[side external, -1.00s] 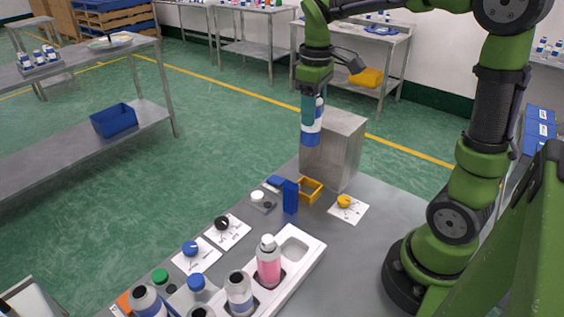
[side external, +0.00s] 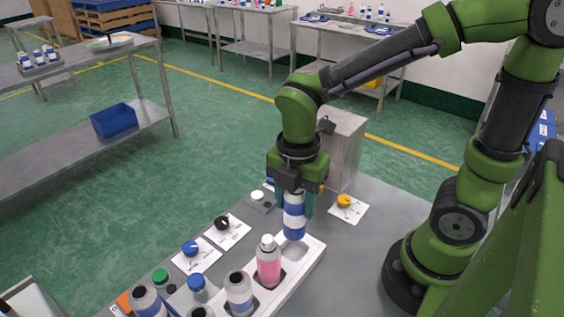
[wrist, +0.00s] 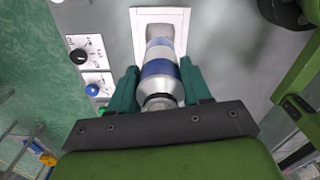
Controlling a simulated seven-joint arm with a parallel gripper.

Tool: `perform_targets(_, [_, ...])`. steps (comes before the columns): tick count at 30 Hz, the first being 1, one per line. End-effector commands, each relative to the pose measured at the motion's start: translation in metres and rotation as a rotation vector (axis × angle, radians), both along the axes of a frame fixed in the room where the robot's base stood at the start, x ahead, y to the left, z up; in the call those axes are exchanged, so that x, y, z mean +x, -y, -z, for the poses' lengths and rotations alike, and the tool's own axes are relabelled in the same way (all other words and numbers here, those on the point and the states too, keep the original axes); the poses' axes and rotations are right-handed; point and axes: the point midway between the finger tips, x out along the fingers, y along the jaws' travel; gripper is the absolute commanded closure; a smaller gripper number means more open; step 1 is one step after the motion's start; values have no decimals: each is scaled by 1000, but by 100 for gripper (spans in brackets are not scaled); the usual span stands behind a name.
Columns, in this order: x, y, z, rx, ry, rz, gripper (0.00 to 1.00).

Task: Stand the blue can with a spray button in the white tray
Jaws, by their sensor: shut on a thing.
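My gripper (side external: 293,201) is shut on a blue and white can (side external: 294,226). The can hangs close to upright over the far end of the white tray (side external: 317,250), at its empty pocket. Whether its base touches the tray I cannot tell. In the wrist view, the can (wrist: 159,69) sits between the teal fingers of my gripper (wrist: 160,85), with its silver top toward the camera. A spray button cannot be made out clearly. The tray (wrist: 143,14) and its pocket show beyond the can's base.
A pink bottle (side external: 268,264) and a white-blue can (side external: 239,294) stand in the tray's other pockets. Dials on cards, one black (side external: 222,223) and one blue (side external: 190,248), lie to the left. A yellow knob (side external: 344,201) is to the right. A metal block (side external: 343,150) stands behind.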

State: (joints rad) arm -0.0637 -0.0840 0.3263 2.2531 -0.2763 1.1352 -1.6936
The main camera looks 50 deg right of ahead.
Motion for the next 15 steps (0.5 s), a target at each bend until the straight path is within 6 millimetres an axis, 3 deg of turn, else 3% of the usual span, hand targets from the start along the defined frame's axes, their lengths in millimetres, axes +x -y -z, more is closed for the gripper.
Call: perform_targets(15, [0, 0, 70, -1, -5, -16, 88])
